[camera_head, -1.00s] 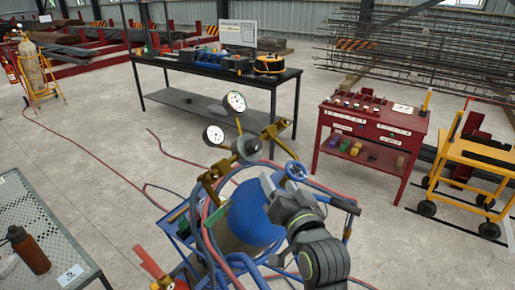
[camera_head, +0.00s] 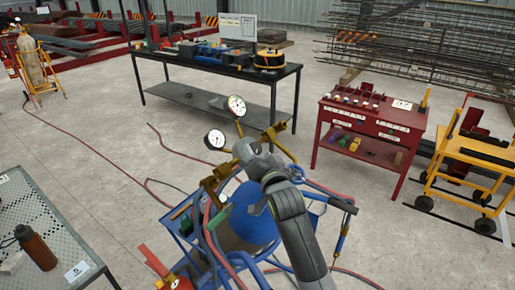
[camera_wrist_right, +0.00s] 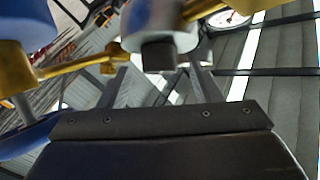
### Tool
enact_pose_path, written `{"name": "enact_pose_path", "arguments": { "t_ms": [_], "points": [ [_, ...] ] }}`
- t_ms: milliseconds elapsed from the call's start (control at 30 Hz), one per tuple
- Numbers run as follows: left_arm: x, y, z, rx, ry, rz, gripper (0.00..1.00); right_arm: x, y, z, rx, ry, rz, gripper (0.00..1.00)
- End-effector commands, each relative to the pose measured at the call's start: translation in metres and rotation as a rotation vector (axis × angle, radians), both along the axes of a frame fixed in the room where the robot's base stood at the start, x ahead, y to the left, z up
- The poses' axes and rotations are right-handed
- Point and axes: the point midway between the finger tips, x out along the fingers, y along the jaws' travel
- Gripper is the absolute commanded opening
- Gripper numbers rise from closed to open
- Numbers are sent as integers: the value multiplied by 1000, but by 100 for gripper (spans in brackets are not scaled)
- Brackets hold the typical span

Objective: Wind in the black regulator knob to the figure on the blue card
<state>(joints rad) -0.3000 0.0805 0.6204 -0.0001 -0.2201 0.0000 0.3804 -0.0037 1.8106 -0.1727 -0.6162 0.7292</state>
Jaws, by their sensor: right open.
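The black regulator knob (camera_wrist_right: 158,54) shows in the right wrist view, under a pale round body and between the two fingers of my right gripper (camera_wrist_right: 158,72). The fingers stand apart with gaps beside the knob. In the head view my right gripper (camera_head: 246,150) is at the brass regulator (camera_head: 216,178), and the arm hides the knob. Two white dial gauges, one upper (camera_head: 237,106) and one lower (camera_head: 215,139), stand above the regulator; their readings are too small to tell. A small pale card (camera_head: 77,270) with an unreadable dark mark lies on the perforated table. My left gripper is not in view.
A blue cylinder (camera_head: 247,222) stands in a blue cart with hoses around it. A brown bottle (camera_head: 36,248) is on the perforated table (camera_head: 40,205). A red tool cabinet (camera_head: 368,130) and yellow trolley (camera_head: 468,158) stand right. A black workbench (camera_head: 190,59) is behind.

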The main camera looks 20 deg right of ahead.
Motion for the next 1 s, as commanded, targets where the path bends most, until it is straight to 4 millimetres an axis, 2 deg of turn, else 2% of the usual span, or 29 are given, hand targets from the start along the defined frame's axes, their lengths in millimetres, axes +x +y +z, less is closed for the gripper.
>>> {"name": "enact_pose_path", "arguments": {
  "t_ms": [200,567,900,1000],
  "points": [
    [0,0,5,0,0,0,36,15,0,1,-1,-1,-1,58],
    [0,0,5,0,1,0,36,18,0,0,-1,0,0,57],
    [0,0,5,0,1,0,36,17,0,0,-1,1,-1,14],
    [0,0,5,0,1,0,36,17,0,0,0,2,-3,14]
  ]
}}
